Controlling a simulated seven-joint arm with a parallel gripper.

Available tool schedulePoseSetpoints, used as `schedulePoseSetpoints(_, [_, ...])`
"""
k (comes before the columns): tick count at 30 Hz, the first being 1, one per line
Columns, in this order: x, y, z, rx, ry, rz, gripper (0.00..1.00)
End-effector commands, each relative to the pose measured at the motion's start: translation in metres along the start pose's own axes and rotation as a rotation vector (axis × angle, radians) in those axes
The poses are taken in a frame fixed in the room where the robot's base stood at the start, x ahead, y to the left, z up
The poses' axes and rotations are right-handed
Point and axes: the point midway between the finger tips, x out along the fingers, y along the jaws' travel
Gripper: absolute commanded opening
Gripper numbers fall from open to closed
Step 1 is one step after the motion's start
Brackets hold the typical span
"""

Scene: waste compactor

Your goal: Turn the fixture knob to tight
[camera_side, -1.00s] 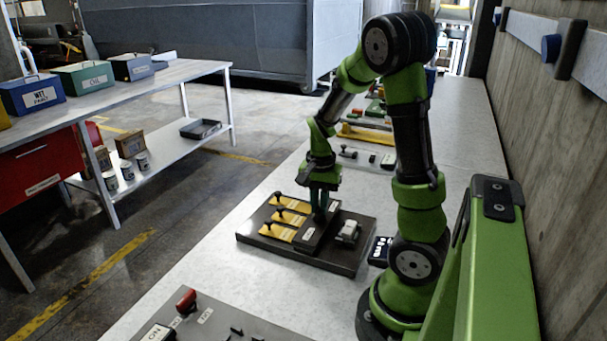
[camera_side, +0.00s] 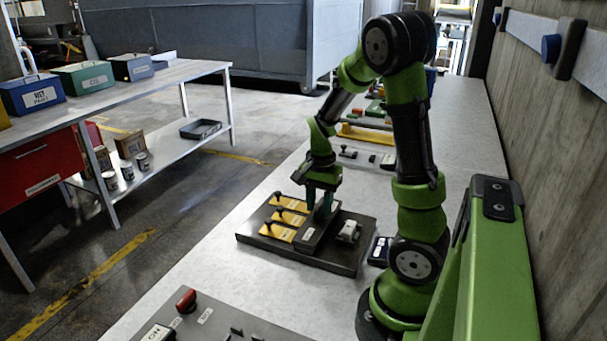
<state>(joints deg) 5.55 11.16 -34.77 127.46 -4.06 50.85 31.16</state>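A dark fixture board (camera_side: 335,263) lies on the light bench, with yellow plates (camera_side: 279,233) carrying small black handles along its left side. A raised dark block with a white label (camera_side: 308,234) stands beside the plates, and a pale block (camera_side: 348,231) sits on the board's right side. My gripper (camera_side: 322,208) points down over the raised block, its fingers at or just above the block's top. The fixture knob is not clearly visible; the fingers may hide it. The finger gap is too small to tell.
A panel with a red knob (camera_side: 187,300) is at the bench's near end. A small black device (camera_side: 379,250) lies right of the board. More fixtures, including a yellow bar (camera_side: 365,134), stand farther back. A concrete wall (camera_side: 560,150) bounds the right.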

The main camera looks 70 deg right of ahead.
Motion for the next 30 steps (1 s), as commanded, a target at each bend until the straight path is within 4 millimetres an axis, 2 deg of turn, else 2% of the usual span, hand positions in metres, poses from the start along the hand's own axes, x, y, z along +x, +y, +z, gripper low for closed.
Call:
schedulePoseSetpoints(9, [-0.001,0.000,0.000,-0.003,0.000,0.001,0.39])
schedulePoseSetpoints(14, [-0.017,-0.002,0.000,-0.007,0.001,-0.005,0.39])
schedulePoseSetpoints(30, [-0.139,-0.001,-0.001,-0.002,0.003,-0.005,0.39])
